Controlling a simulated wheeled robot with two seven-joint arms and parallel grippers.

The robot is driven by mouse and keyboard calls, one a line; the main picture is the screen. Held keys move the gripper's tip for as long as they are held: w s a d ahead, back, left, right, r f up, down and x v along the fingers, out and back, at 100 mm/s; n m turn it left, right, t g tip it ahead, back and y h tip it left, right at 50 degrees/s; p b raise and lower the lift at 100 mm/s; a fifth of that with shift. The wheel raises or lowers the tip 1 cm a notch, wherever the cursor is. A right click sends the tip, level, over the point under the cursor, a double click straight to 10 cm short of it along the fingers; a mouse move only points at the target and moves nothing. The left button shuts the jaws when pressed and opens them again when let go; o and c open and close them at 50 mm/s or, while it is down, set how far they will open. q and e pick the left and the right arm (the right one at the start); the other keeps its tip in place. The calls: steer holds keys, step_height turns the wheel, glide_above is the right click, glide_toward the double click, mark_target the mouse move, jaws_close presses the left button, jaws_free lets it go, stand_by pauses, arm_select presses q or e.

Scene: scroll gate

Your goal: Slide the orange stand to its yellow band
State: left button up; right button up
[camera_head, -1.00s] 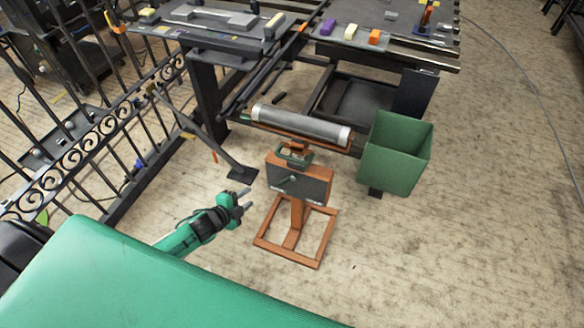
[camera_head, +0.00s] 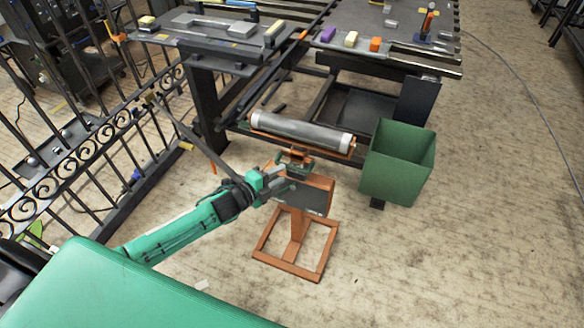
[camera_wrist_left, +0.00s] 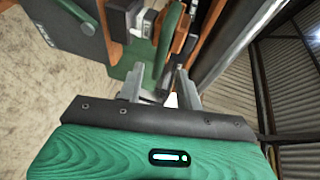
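The orange stand (camera_head: 296,225) stands on the floor near the middle of the head view, with an open rectangular base, a dark panel and a grey roller (camera_head: 300,132) across its top. A green handle (camera_wrist_left: 170,38) on the stand shows in the left wrist view. My left gripper (camera_head: 279,181) is at the left side of the stand's panel in the head view. In the left wrist view its two fingers (camera_wrist_left: 158,88) are apart, with the handle between and just beyond the tips. Contact cannot be told. I cannot make out a yellow band for certain. My right gripper is not in view.
A green bin (camera_head: 397,165) stands close to the right of the stand. A dark workbench (camera_head: 390,62) with small coloured blocks is behind it. A black scrollwork fence (camera_head: 75,155) runs along the left. The floor to the right and front is open.

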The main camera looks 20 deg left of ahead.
mark_target(292, 166)
arm_select(q)
steer(key=x, duration=0.6)
steer(key=shift+w+d+f, duration=0.1)
steer(key=shift+w, duration=0.1)
jaws_close()
